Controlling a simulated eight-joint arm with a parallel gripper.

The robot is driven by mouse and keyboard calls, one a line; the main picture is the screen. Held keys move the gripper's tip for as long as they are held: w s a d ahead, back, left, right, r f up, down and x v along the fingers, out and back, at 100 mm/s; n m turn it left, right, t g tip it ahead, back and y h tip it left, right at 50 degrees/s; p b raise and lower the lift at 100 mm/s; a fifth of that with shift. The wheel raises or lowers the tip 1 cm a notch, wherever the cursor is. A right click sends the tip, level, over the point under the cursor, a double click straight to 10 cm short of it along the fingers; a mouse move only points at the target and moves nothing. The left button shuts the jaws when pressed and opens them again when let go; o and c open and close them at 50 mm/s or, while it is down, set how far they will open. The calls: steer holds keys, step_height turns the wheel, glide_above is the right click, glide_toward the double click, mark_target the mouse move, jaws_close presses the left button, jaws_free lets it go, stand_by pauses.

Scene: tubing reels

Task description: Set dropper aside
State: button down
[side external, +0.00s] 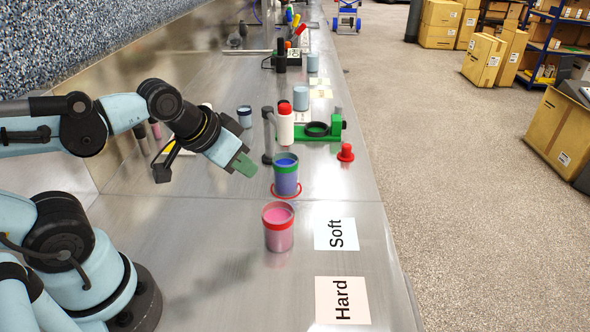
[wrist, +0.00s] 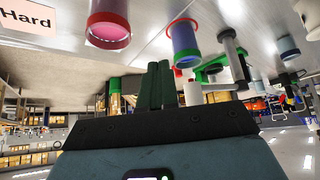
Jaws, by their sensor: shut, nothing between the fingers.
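I cannot tell for sure which item is the dropper. A small red bulb-shaped piece (side external: 345,152) stands on the bench right of the green stand (side external: 322,134) in the side view. My gripper (side external: 244,166) has green fingers, close together and empty, in the air left of the blue cup (side external: 286,176). The fingers (wrist: 161,84) also show in the upside-down wrist view. The blue cup has a green rim band and a red ring around its base. A pink cup (side external: 279,235) with a red band stands nearer. Both cups show in the wrist view: pink (wrist: 108,25), blue (wrist: 184,42).
A white bottle (side external: 286,128) with a red cap and a dark grey post (side external: 268,140) stand behind the blue cup. Cards "Soft" (side external: 325,242) and "Hard" (side external: 330,312) lie at the right, near the bench edge. Bare bench (side external: 210,250) lies left of the pink cup.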

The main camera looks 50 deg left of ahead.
steer(key=c, duration=1.5)
jaws_free()
steer(key=shift+w+r, duration=0.1)
steer(key=shift+r, duration=0.05)
steer(key=shift+c, duration=0.2)
steer(key=o, duration=0.8)
steer(key=w+r, duration=0.1)
steer(key=r, duration=0.1)
steer(key=w+r+g, duration=0.1)
steer(key=w+r, duration=0.1)
steer(key=w+a+r+g, duration=0.1)
steer(key=r, duration=0.1)
steer(key=shift+w+r, duration=0.15)
steer(key=shift+w, duration=0.15)
steer(key=shift+o, duration=0.2)
steer(key=g, duration=0.5)
glide_toward(284, 105)
steer(key=shift+s+d+f, duration=0.3)
steer(key=shift+s+f, duration=0.05)
steer(key=shift+w+a+r, duration=0.2)
steer(key=shift+w, duration=0.15)
steer(key=shift+f, duration=6.05)
steer(key=shift+c, duration=0.4)
jaws_close()
